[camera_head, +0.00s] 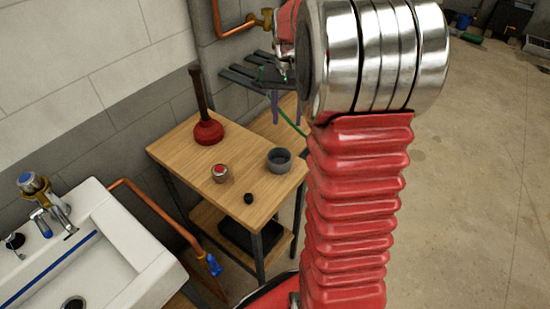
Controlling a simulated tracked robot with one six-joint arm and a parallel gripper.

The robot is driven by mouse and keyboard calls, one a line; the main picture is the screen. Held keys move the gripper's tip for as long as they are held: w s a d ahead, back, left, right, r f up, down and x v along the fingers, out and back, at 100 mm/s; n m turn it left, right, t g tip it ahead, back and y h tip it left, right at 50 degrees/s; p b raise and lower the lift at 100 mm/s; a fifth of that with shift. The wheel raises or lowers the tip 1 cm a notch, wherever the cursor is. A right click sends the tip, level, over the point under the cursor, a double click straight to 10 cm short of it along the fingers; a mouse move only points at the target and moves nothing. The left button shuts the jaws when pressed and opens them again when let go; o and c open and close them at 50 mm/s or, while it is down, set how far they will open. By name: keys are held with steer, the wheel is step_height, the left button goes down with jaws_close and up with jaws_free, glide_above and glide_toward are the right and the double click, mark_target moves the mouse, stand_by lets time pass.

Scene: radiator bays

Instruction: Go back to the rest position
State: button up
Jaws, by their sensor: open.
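My gripper (246,76) shows near the top middle, beside the wall and above the back of a small wooden table (180,152). Its dark flat fingers point left, are apart and hold nothing that I can see. My red ribbed arm with its shiny metal joint fills the right middle and hides part of the gripper's mount.
On the table stand a red plunger (208,131), a small red-topped round part (220,173), a grey cup (279,159) and a black knob (248,198). A white sink (140,262) with taps is at left, copper pipes (150,200) beside it. Open floor (470,170) lies right.

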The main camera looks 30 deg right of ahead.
steer(key=s+a+r+n+t, duration=0.2)
steer(key=s+a+r+n, duration=0.1)
steer(key=s+a, duration=0.6)
steer(key=s+a+r+n+t, duration=0.3)
steer(key=s+a, duration=0.6)
steer(key=a, duration=0.6)
steer(key=shift+s+a+n+t, duration=0.25)
steer(key=shift+a+n+t, duration=0.05)
steer(key=shift+n, duration=0.8)
